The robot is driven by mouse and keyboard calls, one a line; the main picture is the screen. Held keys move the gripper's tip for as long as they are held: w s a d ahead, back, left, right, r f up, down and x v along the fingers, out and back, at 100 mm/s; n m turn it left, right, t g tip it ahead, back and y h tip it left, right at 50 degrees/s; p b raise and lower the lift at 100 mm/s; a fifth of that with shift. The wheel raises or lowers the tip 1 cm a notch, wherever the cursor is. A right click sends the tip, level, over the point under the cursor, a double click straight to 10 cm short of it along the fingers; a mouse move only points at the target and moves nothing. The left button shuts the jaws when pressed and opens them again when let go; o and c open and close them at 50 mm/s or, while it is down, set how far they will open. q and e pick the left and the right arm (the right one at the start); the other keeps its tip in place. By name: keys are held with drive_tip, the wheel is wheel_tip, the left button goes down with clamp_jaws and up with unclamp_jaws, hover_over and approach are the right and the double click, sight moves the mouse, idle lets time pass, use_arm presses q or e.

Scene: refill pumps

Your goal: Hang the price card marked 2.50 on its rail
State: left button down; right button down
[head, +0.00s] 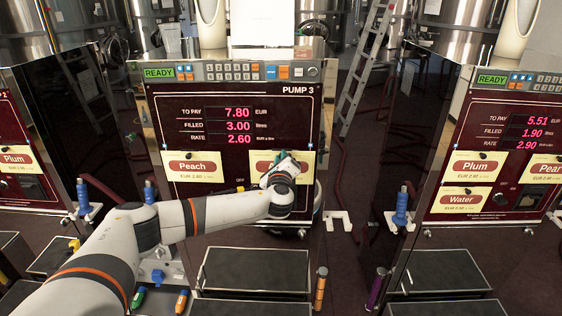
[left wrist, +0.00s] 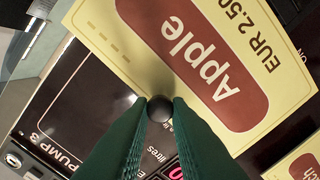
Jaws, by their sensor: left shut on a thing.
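The price card (head: 306,168) is pale yellow with a red-brown label. In the left wrist view the card (left wrist: 262,55) reads Apple, EUR 2.50. My left gripper (head: 283,168) is shut on the dark round knob (left wrist: 159,108) at the card's edge. In the head view the card is upright in front of the right part of the Pump 3 panel, level with the Peach card (head: 193,190). My gripper covers its middle. I cannot tell whether the card touches the rail, which is hard to make out. My right gripper is not in view.
The Pump 3 display (head: 236,126) shows 7.80, 3.00 and 2.60. Pumps with Plum (head: 482,172) and Water (head: 462,201) cards stand to the right, another to the left. A white bracket (head: 338,219) juts out right of Pump 3. A ladder (head: 366,70) leans behind.

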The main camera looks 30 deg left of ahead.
use_arm(q)
drive_tip(key=shift+r, duration=0.1)
drive_tip(key=shift+w+a, duration=0.2)
drive_tip(key=shift+w, duration=0.1)
idle(0.4)
drive_tip(key=shift+b+x, duration=0.7)
drive_tip(key=shift+x, duration=0.4)
drive_tip(key=shift+f+b, duration=0.55)
drive_tip(key=shift+f, duration=0.3)
idle(0.7)
drive_tip(key=c, duration=1.3)
unclamp_jaws()
drive_tip(key=shift+s+d, duration=0.1)
